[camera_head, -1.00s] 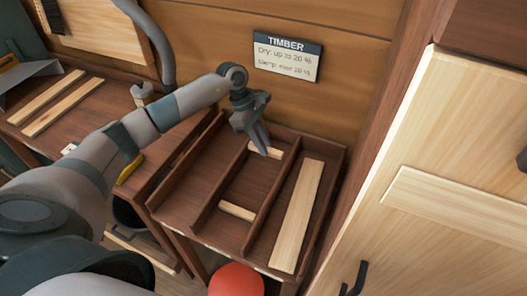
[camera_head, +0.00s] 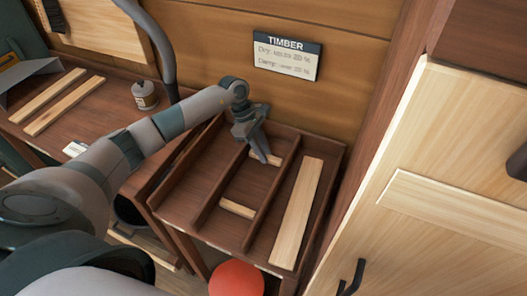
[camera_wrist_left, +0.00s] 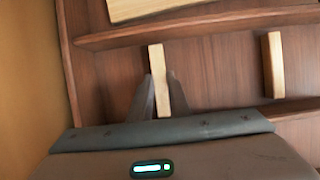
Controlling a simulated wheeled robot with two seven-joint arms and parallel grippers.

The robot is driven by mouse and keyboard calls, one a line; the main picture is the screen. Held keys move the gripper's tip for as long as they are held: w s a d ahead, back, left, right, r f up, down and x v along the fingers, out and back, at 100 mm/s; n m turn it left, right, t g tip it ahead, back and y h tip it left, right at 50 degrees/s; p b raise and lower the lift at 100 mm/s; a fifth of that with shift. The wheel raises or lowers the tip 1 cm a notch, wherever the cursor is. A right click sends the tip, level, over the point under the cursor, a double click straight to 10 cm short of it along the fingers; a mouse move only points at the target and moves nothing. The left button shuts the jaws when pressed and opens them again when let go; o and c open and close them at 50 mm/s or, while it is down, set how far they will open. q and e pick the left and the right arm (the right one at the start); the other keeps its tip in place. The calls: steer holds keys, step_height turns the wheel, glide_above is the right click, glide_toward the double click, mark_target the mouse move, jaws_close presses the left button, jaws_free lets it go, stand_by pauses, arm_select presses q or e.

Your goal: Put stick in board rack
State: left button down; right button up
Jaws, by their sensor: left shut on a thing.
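The board rack (camera_head: 330,152) is a dark wooden tray with raised dividers. My left gripper (camera_head: 263,158) is over the far end of its middle compartment, shut on a short pale stick (camera_head: 274,160). In the left wrist view the held stick (camera_wrist_left: 157,62) stands out between the two fingers (camera_wrist_left: 160,95). I cannot tell if it touches the rack floor. A second short stick (camera_head: 238,209) lies across the near part of the same compartment; it also shows in the left wrist view (camera_wrist_left: 274,65). My right gripper is not in view.
A long pale board (camera_head: 297,215) lies in the rack's right compartment. The left compartment looks empty. A TIMBER sign (camera_head: 287,56) hangs behind. A pale cabinet (camera_head: 440,170) stands close right.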

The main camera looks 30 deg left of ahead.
arm_select(q)
steer(key=shift+f+b, duration=0.35)
steer(key=c, duration=1.7)
jaws_free()
steer(key=shift+o, duration=0.2)
